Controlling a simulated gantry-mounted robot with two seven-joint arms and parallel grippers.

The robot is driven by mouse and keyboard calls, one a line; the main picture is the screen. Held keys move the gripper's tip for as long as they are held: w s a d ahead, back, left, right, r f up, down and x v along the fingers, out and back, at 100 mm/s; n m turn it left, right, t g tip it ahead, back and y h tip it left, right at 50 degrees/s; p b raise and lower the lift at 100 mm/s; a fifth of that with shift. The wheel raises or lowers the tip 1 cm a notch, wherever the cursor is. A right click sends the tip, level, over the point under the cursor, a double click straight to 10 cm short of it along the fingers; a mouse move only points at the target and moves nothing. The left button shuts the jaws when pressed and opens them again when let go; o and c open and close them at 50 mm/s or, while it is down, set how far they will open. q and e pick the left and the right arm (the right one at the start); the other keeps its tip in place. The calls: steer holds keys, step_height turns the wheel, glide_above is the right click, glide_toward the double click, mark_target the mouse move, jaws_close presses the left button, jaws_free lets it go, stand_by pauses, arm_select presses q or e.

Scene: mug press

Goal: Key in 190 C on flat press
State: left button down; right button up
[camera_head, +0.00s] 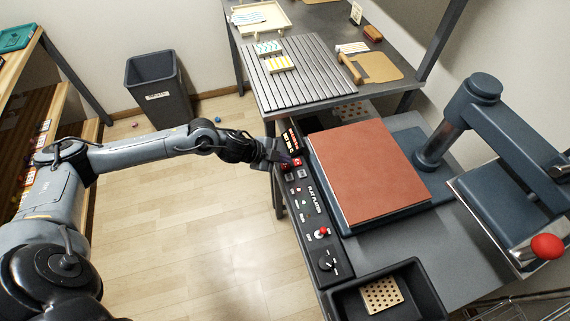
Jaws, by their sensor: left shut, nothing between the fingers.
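The flat press has a reddish-brown pad (365,172) on a dark blue base, with its upper arm (515,140) swung out to the right. Its black control panel (313,222) runs along the pad's left edge, with a small red-lit display (291,138), buttons, a red-tipped switch (322,232) and a round knob (327,264). My left gripper (284,162) is shut and empty, at the upper end of the panel by the buttons just below the display. It hides some of the buttons. I cannot tell if it touches one. The display's digits are too small to read surely. My right gripper is not in view.
A black tray (432,300) with a perforated tan block stands at the front of the bench. A slatted rack (312,84) with small patterned pieces lies behind the press. A dark waste bin (158,88) stands on the floor at the back left. The floor left of the bench is mostly open.

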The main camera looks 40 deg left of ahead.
mark_target(282, 166)
arm_select(q)
steer(key=shift+f, duration=0.15)
steer(key=shift+f, duration=0.3)
steer(key=shift+f+b, duration=0.3)
steer(key=shift+f, duration=0.2)
stand_by(0.7)
steer(key=shift+r, duration=0.2)
steer(key=shift+r+p, duration=0.75)
steer(key=shift+p, duration=0.25)
steer(key=shift+r, duration=0.1)
step_height(282, 166, up, 5)
steer(key=p, duration=0.5)
